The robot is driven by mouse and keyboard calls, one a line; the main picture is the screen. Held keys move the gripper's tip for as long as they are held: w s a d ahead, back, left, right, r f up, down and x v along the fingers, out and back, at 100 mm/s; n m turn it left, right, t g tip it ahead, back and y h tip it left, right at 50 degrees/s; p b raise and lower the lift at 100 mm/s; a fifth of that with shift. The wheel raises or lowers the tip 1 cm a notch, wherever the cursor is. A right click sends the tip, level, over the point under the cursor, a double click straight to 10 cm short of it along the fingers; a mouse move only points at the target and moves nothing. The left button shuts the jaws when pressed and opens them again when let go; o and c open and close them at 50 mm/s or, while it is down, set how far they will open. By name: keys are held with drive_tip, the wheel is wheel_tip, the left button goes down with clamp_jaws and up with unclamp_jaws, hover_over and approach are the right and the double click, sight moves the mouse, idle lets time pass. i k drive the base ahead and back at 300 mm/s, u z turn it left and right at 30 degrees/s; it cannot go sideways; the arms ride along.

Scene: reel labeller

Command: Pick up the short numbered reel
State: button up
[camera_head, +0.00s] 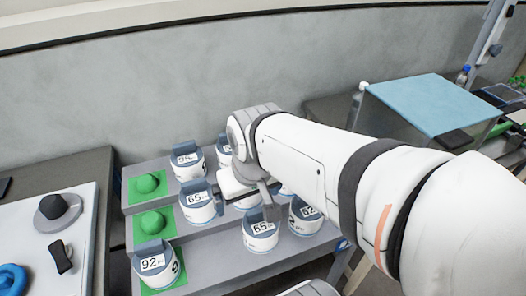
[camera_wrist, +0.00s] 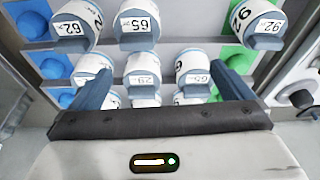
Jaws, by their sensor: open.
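White numbered reels with blue-grey tops stand in rows on a stepped grey rack (camera_head: 215,250). In the head view, the front row has reel 92 (camera_head: 158,264) at left, reel 65 (camera_head: 262,234) in the middle and reel 62 (camera_head: 305,217) at right. Behind are another reel 65 (camera_head: 199,205) and reel 95 (camera_head: 187,162). In the wrist view, a reel that seems to read 28 (camera_wrist: 143,72) stands mid-row. I cannot tell which reel is short. My gripper (camera_wrist: 165,90) is open and empty above the rack; my arm hides some reels.
Green pads with green domes (camera_head: 150,184) lie at the rack's left side; blue pads (camera_wrist: 50,68) show in the wrist view. A white board (camera_head: 50,240) with a dark knob stands at left. A grey wall is behind.

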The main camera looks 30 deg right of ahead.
sight(304, 221)
drive_tip(key=k, duration=0.5)
drive_tip(key=z, duration=1.45)
drive_tip(key=i, duration=0.3)
drive_tip(key=u, duration=0.3)
